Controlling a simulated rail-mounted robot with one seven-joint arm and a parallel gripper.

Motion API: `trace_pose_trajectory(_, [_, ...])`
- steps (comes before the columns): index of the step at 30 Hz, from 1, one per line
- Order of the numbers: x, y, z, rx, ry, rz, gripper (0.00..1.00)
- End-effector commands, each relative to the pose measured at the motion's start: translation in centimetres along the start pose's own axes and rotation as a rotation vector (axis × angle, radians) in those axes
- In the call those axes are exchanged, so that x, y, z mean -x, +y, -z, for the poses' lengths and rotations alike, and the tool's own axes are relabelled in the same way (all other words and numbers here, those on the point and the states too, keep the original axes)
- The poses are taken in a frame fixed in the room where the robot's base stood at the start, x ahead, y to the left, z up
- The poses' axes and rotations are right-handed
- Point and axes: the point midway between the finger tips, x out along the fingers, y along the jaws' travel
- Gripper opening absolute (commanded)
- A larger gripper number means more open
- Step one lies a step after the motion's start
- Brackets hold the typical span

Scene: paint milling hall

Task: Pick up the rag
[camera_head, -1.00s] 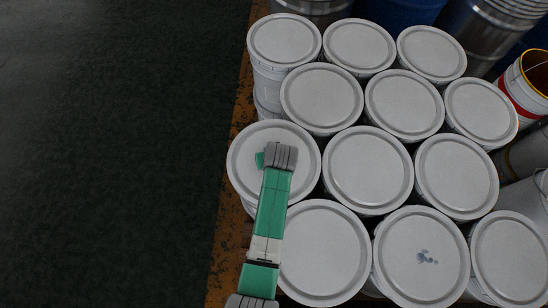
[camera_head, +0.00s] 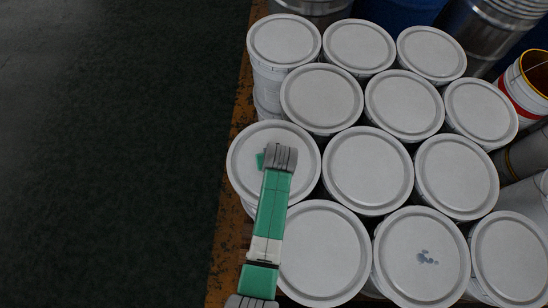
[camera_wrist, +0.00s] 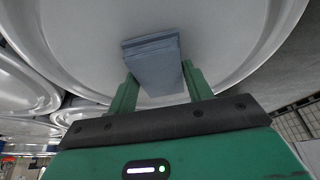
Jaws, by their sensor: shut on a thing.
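The rag (camera_wrist: 153,62) is a blue-grey folded block in the wrist view. It sits between the two green fingers of my gripper (camera_wrist: 160,75), which is shut on it. Behind it is a white pail lid (camera_wrist: 85,35). I cannot tell whether the rag touches the lid. In the head view my gripper is over the lid of the left-hand pail (camera_head: 243,165). Only a small green part of it (camera_head: 260,160) shows past my grey wrist. The rag is hidden there.
Several white lidded pails stand close together on a worn orange-edged pallet (camera_head: 222,255). One lid has blue-grey paint spots (camera_head: 427,257). An open pail with a yellow rim (camera_head: 533,75) and metal and blue drums are at the upper right. The dark floor (camera_head: 110,150) at the left is clear.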

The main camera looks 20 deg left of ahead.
Motion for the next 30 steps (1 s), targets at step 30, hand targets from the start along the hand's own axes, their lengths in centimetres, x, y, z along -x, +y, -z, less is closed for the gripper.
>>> trace_pose_trajectory(30, [10.3,-3.9,-10.9,-0.001,-0.001,0.001,0.28])
